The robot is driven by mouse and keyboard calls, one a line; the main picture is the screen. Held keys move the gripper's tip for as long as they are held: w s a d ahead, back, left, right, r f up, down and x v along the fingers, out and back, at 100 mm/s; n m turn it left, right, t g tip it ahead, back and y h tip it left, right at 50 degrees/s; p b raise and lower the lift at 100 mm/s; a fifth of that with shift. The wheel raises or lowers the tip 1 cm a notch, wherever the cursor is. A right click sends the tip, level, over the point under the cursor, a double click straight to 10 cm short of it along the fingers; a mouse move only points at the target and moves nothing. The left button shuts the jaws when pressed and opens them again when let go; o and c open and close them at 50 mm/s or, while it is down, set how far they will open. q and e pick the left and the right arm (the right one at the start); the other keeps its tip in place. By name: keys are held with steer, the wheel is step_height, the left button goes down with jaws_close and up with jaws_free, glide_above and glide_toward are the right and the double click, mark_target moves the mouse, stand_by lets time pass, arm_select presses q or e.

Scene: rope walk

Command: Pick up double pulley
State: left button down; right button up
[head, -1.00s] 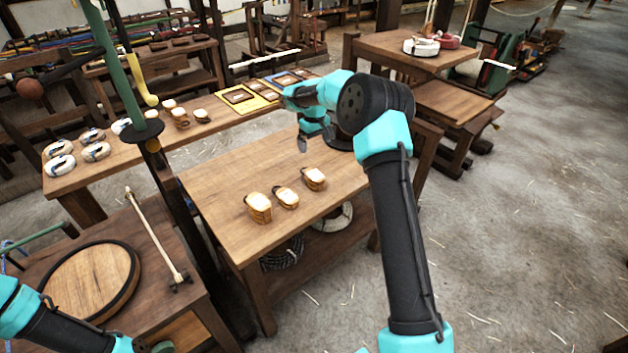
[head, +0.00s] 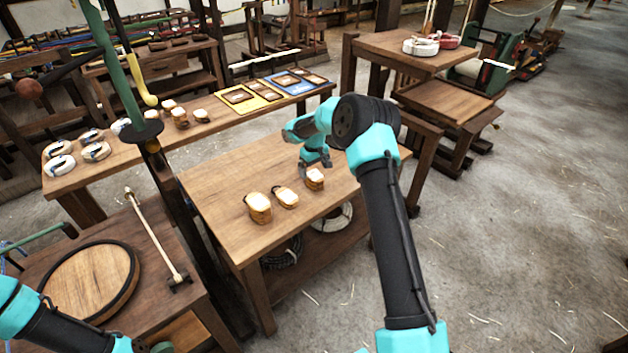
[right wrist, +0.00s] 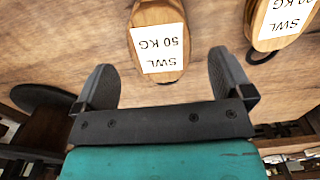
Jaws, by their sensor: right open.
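Three wooden pulley blocks with pale labels stand on the middle table: a left one (head: 258,208), a middle one (head: 286,198) and a right one (head: 314,181). I cannot tell which one is the double pulley. My right gripper (head: 314,168) is open at the right block, with a finger to either side of it. In the right wrist view, a block marked "SWL 50 KG" (right wrist: 158,42) lies ahead between the open fingers, with no grip on it. Another labelled block (right wrist: 283,22) is at upper right. My left arm shows at lower left; its gripper is out of view.
The middle table (head: 225,185) is bare around the blocks. A back bench carries more blocks, a yellow mat (head: 262,103) and a blue mat (head: 310,86). A dark post with a green pole (head: 125,85) stands left of the table. Coiled rope (head: 333,217) lies on the lower shelf.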

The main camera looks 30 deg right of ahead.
mark_target(314, 174)
steer(key=shift+f, duration=2.6)
steer(key=c, duration=1.3)
steer(key=shift+o, duration=0.2)
steer(key=shift+r, duration=0.1)
steer(key=shift+r, duration=0.55)
step_height(314, 174, up, 2)
steer(key=shift+s+a+r, duration=0.1)
steer(key=shift+s+r, duration=0.05)
steer(key=shift+r, duration=0.05)
steer(key=s+a, duration=0.2)
steer(key=s, duration=0.2)
steer(key=s+a+r, duration=0.1)
steer(key=s+a, duration=0.2)
steer(key=s, duration=0.2)
steer(key=s+a, duration=0.3)
steer(key=s, duration=0.1)
steer(key=shift+s+a+r, duration=0.15)
steer(key=shift+s, duration=0.05)
